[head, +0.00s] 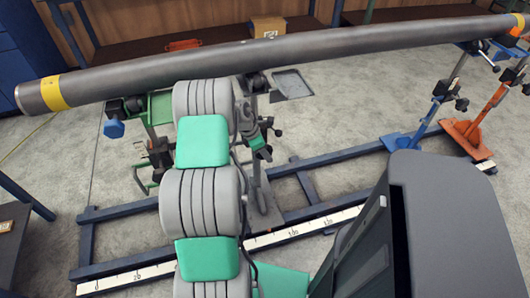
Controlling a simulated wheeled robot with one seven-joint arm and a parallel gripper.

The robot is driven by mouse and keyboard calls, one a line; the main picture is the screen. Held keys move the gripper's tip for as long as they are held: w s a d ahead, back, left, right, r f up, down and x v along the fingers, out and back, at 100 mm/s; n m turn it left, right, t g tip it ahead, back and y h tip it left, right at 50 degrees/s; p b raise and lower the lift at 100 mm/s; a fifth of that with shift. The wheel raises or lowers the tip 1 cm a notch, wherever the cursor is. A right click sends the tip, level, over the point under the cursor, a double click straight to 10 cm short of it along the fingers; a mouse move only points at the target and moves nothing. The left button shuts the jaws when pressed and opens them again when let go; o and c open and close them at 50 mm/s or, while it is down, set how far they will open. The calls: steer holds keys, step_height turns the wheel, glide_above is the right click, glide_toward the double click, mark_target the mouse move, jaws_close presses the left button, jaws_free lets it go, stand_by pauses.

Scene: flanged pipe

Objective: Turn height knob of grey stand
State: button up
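The grey stand (262,192) is in the middle of the head view, just right of my arm. Its upper part (256,82) is under the long grey pipe (300,50), with a grey tray (291,84) to the right. My own grey and green arm covers the area left of the stand. What looks like my gripper (262,143) is small and dark, close against the stand's post at mid height. Its fingers are too small to tell open from shut. I cannot pick out the height knob clearly, nor tell whether my gripper touches it.
A green stand (158,150) is at left with a blue knob (114,129). A blue stand (436,105) and an orange stand (486,118) are at right. A blue floor frame (118,210) with a white scale (300,233) surrounds the bases. Concrete floor (335,120) is clear between stands.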

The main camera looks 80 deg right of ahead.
jaws_close()
stand_by(0.5)
